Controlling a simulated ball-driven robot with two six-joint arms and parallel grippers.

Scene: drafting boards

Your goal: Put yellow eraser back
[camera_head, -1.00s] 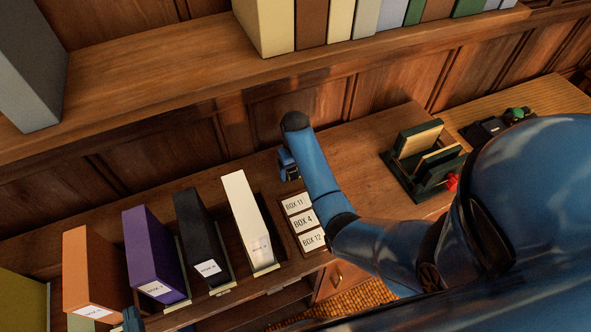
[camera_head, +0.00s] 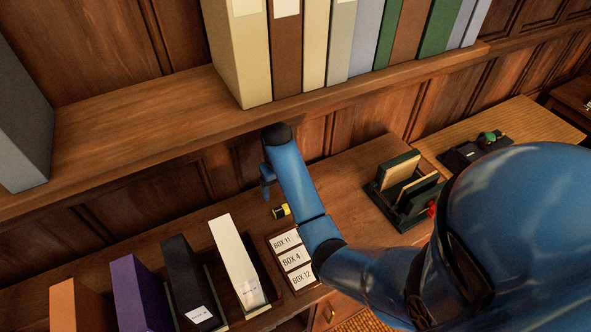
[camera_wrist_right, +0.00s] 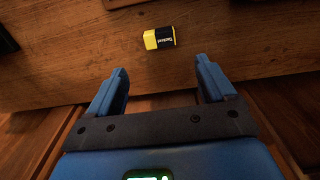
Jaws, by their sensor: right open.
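The yellow eraser (camera_head: 281,211), with a black wrapper, lies on the wooden desk behind the label card (camera_head: 291,259). In the right wrist view the eraser (camera_wrist_right: 159,38) lies beyond the fingertips, roughly centred between them, with nothing touching it. My right gripper (camera_head: 268,186) is near the eraser, to its upper left in the head view. Its two blue fingers (camera_wrist_right: 161,72) are spread apart and empty in the right wrist view. My left gripper is not seen.
Box files stand in a row at the front left, the white one (camera_head: 237,262) nearest the card. A green rack (camera_head: 397,206) stands to the right, and a dark tray (camera_head: 462,158) sits farther right. A book shelf (camera_head: 150,121) overhangs the desk's back.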

